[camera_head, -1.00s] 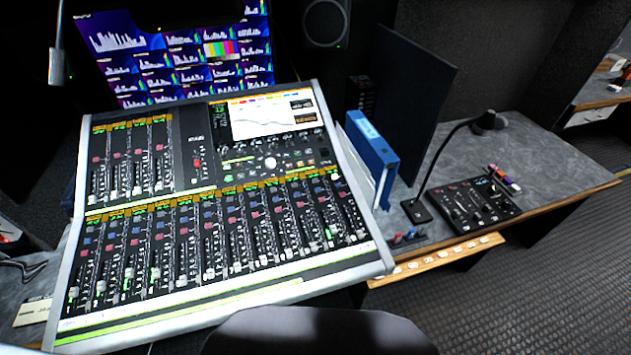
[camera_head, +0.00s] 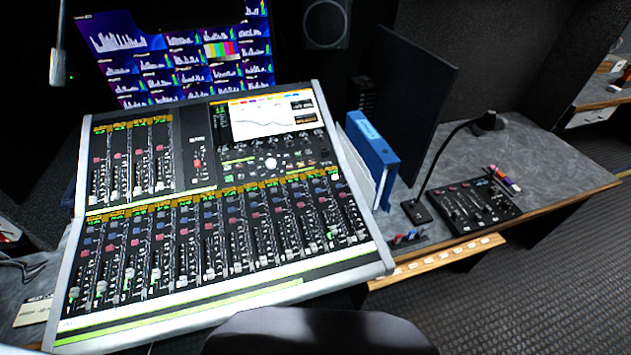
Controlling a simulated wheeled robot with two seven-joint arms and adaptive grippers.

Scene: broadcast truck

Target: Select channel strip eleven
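A large mixing console (camera_head: 215,307) with a silver frame stands tilted at the left and centre. Its lower bank (camera_head: 215,240) is a long row of channel strips with faders, red and blue buttons and orange-lit displays along the top. A shorter bank of strips (camera_head: 132,160) sits at the upper left. A lit screen (camera_head: 265,115) showing a curve is at the upper right of the console, with knobs below it. Strip numbers are too small to read, so I cannot tell which is eleven. Neither of my grippers is in view.
A monitor wall (camera_head: 180,55) stands behind the console. To its right are a blue binder (camera_head: 371,148), a dark upright panel (camera_head: 408,105), a gooseneck microphone (camera_head: 440,165) and a small control box (camera_head: 468,205) on the grey desk (camera_head: 535,160). Floor is clear at lower right.

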